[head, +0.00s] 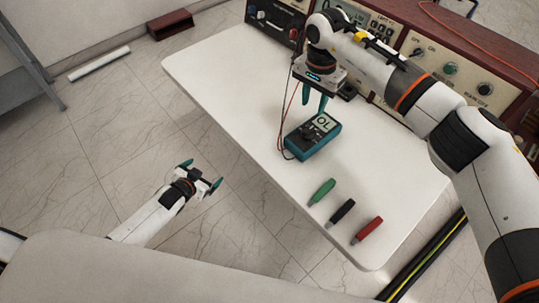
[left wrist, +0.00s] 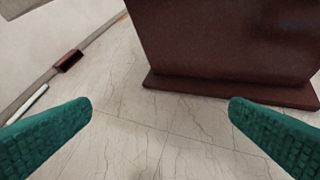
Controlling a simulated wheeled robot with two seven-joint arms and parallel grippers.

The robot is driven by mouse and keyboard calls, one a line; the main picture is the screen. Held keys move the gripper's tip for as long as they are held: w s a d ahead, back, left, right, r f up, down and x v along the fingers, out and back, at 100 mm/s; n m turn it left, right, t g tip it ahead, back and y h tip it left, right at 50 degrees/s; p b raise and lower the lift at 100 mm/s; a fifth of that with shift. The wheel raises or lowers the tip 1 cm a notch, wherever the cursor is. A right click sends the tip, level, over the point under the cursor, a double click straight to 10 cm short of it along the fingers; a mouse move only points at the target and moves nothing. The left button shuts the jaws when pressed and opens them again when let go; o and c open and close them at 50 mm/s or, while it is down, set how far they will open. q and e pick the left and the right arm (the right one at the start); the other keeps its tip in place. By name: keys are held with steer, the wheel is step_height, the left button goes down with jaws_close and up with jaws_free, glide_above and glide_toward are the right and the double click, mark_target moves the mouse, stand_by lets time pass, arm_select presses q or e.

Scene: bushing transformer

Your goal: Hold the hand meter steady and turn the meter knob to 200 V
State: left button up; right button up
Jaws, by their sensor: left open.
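My left gripper (head: 200,174) is out over the floor, left of the table and well away from the meter. It is open and empty; its fingers also show in the left wrist view (left wrist: 160,112).
Red and black leads run by the meter's left side. Green (head: 321,191), black (head: 341,212) and red (head: 367,231) handled items lie on the white table (head: 230,85), in front of the meter. A panelled console (head: 440,70) stands along the table's back. The table's left part is clear.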

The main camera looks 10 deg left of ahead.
mark_target(309, 129)
arm_select(q)
steer(key=w+d+r+m+t+h, duration=0.1)
steer(key=w+d+r+h, duration=0.2)
steer(key=r, duration=0.6)
steer(key=w+d+r+m+t, duration=0.1)
steer(key=w+d+r+t, duration=0.2)
steer(key=r, duration=0.6)
steer(key=s+d+g+h, duration=0.1)
steer(key=s+d, duration=0.1)
steer(key=d, duration=0.3)
steer(key=s+d+g+h, duration=0.1)
steer(key=s+d, duration=0.1)
steer(key=d, duration=0.4)
steer(key=s+d+g+h, duration=0.2)
steer(key=d, duration=0.3)
steer(key=shift+s+d+m, duration=0.15)
steer(key=shift+s+m, duration=0.05)
steer(key=shift+m, duration=0.2)
steer(key=x, duration=1.2)
steer(key=shift+s, duration=0.1)
steer(key=shift+c, duration=0.2)
steer(key=c, duration=1.2)
steer(key=shift+c, duration=0.2)
arm_select(e)
steer(key=shift+r+m, duration=0.7)
steer(key=shift+r, duration=0.45)
steer(key=shift+c, duration=0.3)
step_height(309, 129, down, 12)
steer(key=shift+r, duration=0.1)
steer(key=shift+c, duration=0.4)
